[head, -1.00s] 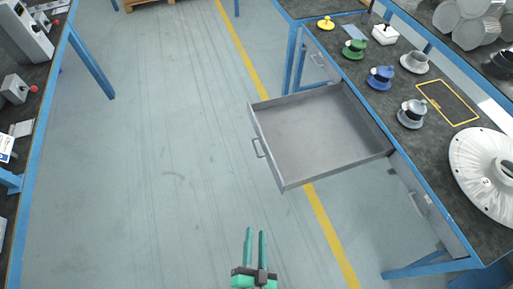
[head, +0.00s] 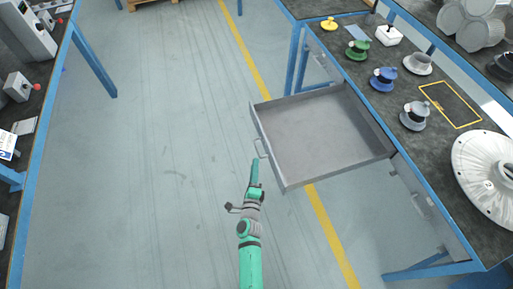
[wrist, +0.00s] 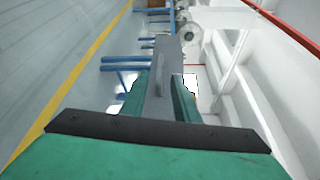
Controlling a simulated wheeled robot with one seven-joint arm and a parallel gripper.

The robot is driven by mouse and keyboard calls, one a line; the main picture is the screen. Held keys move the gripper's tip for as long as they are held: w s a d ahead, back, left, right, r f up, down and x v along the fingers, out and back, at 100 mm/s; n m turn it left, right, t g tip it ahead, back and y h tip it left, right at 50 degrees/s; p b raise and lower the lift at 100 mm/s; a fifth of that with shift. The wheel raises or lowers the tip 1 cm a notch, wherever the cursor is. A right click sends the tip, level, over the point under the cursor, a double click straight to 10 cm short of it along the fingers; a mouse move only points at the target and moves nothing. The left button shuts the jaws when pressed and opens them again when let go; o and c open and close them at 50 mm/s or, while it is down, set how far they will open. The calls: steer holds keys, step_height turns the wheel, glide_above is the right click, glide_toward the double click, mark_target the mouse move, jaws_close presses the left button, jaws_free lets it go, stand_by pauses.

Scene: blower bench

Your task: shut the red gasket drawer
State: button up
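An empty grey drawer (head: 318,135) is pulled far out of the bench at right in the head view. No red shows on it, and no gasket is visible in it. Its bar handle (head: 261,148) is on the front face. My gripper (head: 254,172) is just in front of that face, slightly below the handle in the picture. Contact with the drawer cannot be told.
The blue-framed bench (head: 440,165) holds several cup-shaped parts and a large white disc (head: 487,170). Closed drawer fronts (head: 318,66) flank the open drawer. Another bench (head: 45,85) stands at left. The floor (head: 165,150) between is clear.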

mark_target(256, 147)
steer(key=w, duration=1)
steer(key=shift+w+d+f, duration=0.15)
steer(key=shift+d+f, duration=0.2)
steer(key=shift+f, duration=0.05)
jaws_close()
